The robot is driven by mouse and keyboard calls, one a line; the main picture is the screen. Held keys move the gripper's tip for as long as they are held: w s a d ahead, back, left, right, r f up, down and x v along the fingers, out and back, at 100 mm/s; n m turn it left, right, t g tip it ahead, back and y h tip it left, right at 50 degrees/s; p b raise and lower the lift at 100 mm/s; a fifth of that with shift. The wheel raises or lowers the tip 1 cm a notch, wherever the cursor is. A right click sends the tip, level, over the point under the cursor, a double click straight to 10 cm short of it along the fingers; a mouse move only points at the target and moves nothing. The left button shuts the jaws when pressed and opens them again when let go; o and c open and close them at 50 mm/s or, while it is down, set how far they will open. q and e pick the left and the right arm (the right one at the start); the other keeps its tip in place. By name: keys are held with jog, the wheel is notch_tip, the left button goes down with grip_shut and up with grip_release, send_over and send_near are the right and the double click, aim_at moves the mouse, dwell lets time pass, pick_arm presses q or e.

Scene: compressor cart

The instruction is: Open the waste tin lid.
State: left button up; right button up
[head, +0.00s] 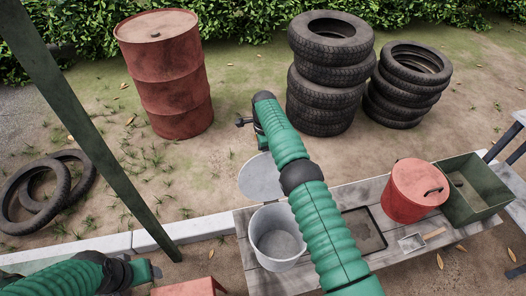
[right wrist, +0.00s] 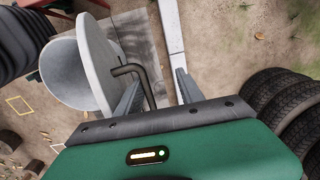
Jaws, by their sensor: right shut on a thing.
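The waste tin (head: 277,240) is a round grey tin at the left end of the wooden bench. Its lid (head: 260,177) stands swung up at the far side of the rim, and the inside shows empty. In the right wrist view the lid (right wrist: 97,50) is edge-on beside the tin's opening (right wrist: 70,75). A dark bent handle (right wrist: 147,82) sticks out from the lid between the fingers of my right gripper (right wrist: 160,78), which is shut on it. In the head view my right arm passes over the bench, beyond the tin. My left gripper (head: 145,271) is low at the left, away from the tin; its fingers are unclear.
The bench (head: 250,222) also bears a dark tray (head: 364,230), a red lidded pot (head: 412,192), a green box (head: 480,196) and a small brush (head: 420,240). A red drum (head: 168,75) and tyre stacks (head: 325,75) stand behind. A green post (head: 95,130) slants at the left.

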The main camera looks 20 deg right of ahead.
jog(key=shift+w+r, duration=0.15)
jog(key=shift+r, duration=0.05)
notch_tip(320, 180, up, 16)
jog(key=s+p, duration=0.1)
jog(key=p, duration=0.3)
jog(key=shift+r, duration=0.2)
